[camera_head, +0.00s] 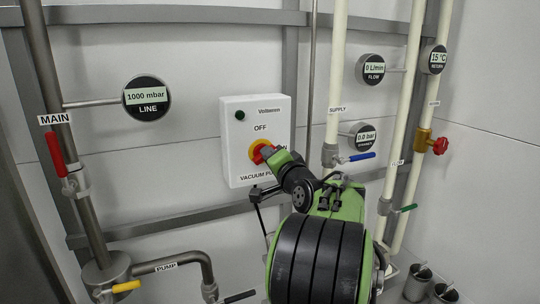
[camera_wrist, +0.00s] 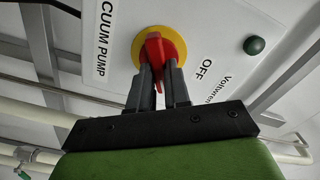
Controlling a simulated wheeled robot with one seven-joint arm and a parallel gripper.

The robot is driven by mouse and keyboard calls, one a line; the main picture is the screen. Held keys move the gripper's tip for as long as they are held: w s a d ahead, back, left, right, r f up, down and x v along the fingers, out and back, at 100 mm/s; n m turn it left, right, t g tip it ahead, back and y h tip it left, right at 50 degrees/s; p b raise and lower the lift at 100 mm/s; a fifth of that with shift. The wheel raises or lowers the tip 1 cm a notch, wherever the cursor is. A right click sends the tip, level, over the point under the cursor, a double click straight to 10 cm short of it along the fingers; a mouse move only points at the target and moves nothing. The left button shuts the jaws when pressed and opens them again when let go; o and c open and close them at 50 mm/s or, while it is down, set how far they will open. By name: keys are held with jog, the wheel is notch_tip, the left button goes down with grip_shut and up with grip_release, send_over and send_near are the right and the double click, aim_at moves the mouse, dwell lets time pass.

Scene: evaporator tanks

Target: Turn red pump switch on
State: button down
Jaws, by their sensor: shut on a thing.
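The red pump switch (camera_head: 257,158) is a rotary handle on a yellow round plate on the white vacuum pump box (camera_head: 238,115). In the wrist view, the red handle (camera_wrist: 153,48) stands in front of the yellow plate, and OFF is printed beside it. In the wrist view, my gripper's two dark fingers (camera_wrist: 160,72) are shut on the red handle, one on each side.
A dark green indicator (camera_head: 240,115) sits at the box's upper left. Left are the MAIN pipe with a red lever (camera_head: 54,155) and a line gauge (camera_head: 147,98). Right are cream pipes with a blue lever (camera_head: 361,157), a red valve wheel (camera_head: 439,146) and several gauges.

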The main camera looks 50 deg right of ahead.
jog(key=m+p, duration=0.2)
jog(key=m, duration=0.4)
jog(key=shift+f, duration=0.15)
dwell(0.6)
jog(key=c, duration=1.1)
grip_release()
jog(key=shift+s, duration=0.15)
jog(key=b+v, duration=0.3)
jog(key=v, duration=1.2)
jog(key=shift+s+a+f+b, duration=0.1)
jog(key=shift+s+a+b, duration=0.1)
jog(key=shift+b, duration=0.2)
